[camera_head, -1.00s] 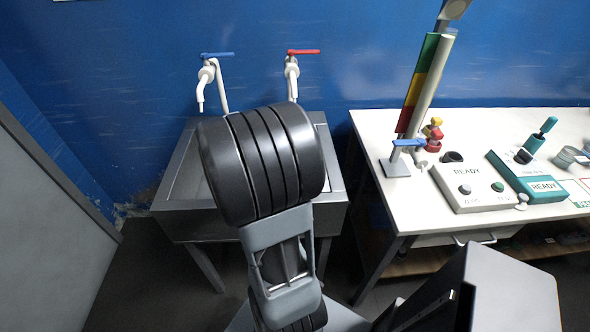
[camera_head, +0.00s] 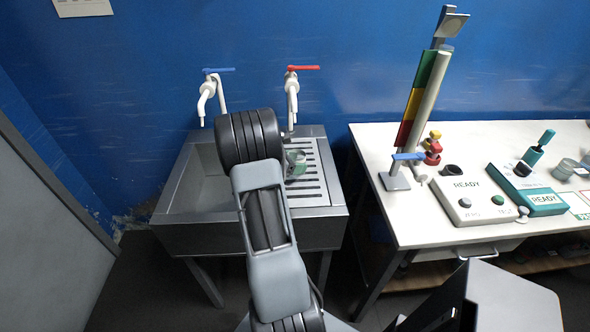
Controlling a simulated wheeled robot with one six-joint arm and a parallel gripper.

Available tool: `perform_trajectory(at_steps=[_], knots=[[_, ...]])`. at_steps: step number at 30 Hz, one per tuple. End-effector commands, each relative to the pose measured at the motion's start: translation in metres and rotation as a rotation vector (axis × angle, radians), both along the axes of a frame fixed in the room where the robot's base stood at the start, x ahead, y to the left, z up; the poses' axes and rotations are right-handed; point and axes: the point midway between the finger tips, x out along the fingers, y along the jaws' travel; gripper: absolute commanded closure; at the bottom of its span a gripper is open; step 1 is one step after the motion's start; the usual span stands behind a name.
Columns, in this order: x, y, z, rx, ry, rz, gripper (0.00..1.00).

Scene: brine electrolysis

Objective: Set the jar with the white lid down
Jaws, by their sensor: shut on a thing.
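A small jar (camera_head: 296,162) with a pale top and a green band shows at the sink, over the slatted drainboard (camera_head: 312,190) on its right side. My arm covers its left side. It is too small to tell whether its pale top is a white lid, or whether its base touches the slats. My arm reaches from the bottom of the picture up over the middle of the sink. My gripper is hidden behind the arm's dark joint, so its hold on the jar does not show.
The sink basin (camera_head: 203,192) is open to the left. A blue-handled tap (camera_head: 207,95) and a red-handled tap (camera_head: 291,95) stand behind.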

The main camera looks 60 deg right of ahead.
Motion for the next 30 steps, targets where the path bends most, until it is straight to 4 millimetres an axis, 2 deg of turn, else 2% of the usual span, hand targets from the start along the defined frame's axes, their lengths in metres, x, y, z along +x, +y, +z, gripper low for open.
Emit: perform_trajectory(at_steps=[5,15,28,29,30], knots=[[0.004,-0.004,-0.007,-0.001,0.001,0.000,0.68],[0.007,-0.007,-0.041,0.001,0.001,0.002,0.68],[0.007,-0.007,-0.046,-0.001,0.000,0.001,0.68],[0.007,-0.007,-0.047,0.000,0.000,0.001,0.38],[0.007,-0.007,-0.046,0.000,0.000,0.001,0.34]])
